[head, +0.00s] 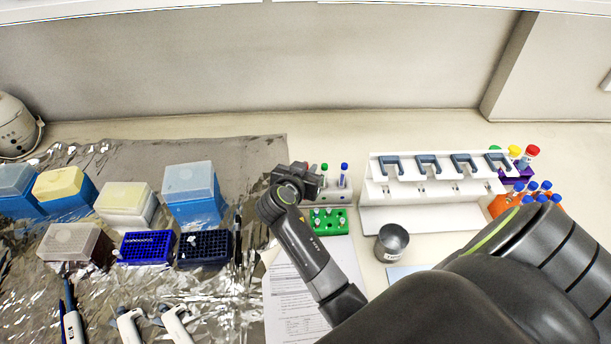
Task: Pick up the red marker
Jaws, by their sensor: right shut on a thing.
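My right gripper (308,178) is at the left end of a small white holder (346,196). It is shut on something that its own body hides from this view. I cannot make out a red marker there. A green-capped marker (324,168) and a blue-capped marker (344,169) stand upright in the holder, just right of the gripper. A larger red cap (533,150) shows on a tube in the purple rack (520,168) at the far right. My left gripper is not in view.
A green tube rack (335,219) stands in front of the holder. Right of it are a metal cup (392,240) and a white pipette stand (415,217). Tip boxes (190,190) and pipettes (176,325) cover the foil at left. A printed sheet (290,300) lies below my forearm.

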